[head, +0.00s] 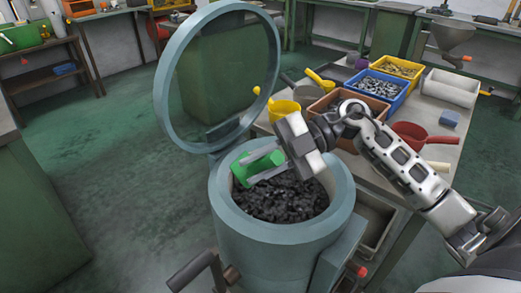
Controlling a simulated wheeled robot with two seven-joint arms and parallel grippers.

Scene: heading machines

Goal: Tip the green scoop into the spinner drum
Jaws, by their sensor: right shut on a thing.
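The spinner drum (228,212) is a round grey-green tub with its ring-shaped lid (171,62) swung up and open at the back. Dark small pieces (285,202) lie inside it. The green scoop (258,170) is over the left inner part of the drum's mouth, tilted. My right gripper (262,163) reaches in from the right and is shut on the scoop. The gripper hides part of the scoop, and I cannot see whether anything is left in it. My left gripper is not in view.
A table to the right holds a blue bin (398,103), a yellow bin (419,70), a brown bin, a yellow scoop (284,108) and a red scoop (410,131). A dark handle (190,271) sticks out at the drum's front left. Open green floor (115,150) lies left.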

